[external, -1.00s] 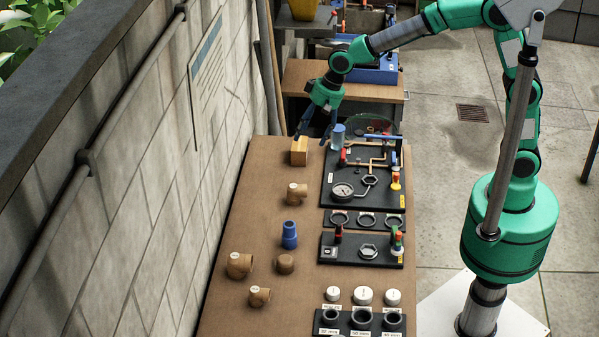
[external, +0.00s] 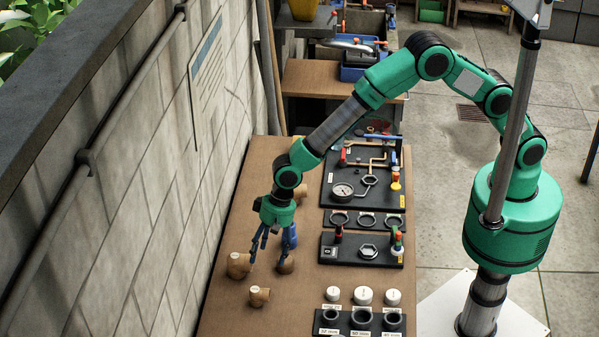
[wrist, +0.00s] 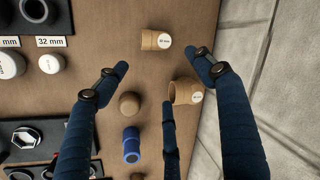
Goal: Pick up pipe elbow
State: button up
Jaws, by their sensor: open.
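Several tan pipe elbows with white labels lie on the brown workbench (external: 222,318). In the external view, one elbow (external: 238,264) is left of my gripper (external: 267,264), another elbow (external: 259,296) is in front of it, and a third (external: 301,194) is partly hidden behind my arm. My gripper is open and empty, its fingers pointing down above the bench. The wrist view shows one elbow (wrist: 155,40) beyond the fingertips and a larger elbow (wrist: 184,92) between the middle and right fingers, partly covered by them. I cannot tell which elbow is meant.
A round brown cap (wrist: 129,104) and a blue coupling (wrist: 131,145) lie close to the fingers. Black boards with a gauge (external: 342,190) and fittings line the right side. White caps (external: 363,295) stand nearby. A block wall (external: 150,200) bounds the left.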

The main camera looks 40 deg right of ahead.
aim_at(261, 289)
jog(key=shift+s+a+f, duration=0.65)
jog(key=shift+s+f, duration=0.05)
jog(key=shift+s, duration=0.15)
jog(key=shift+f, duration=0.1)
jog(key=shift+x, duration=4.2)
jog(key=shift+f, duration=0.1)
jog(key=shift+s+p+x, duration=0.2)
jog(key=shift+p+x, duration=0.15)
jog(key=shift+x, duration=2.2)
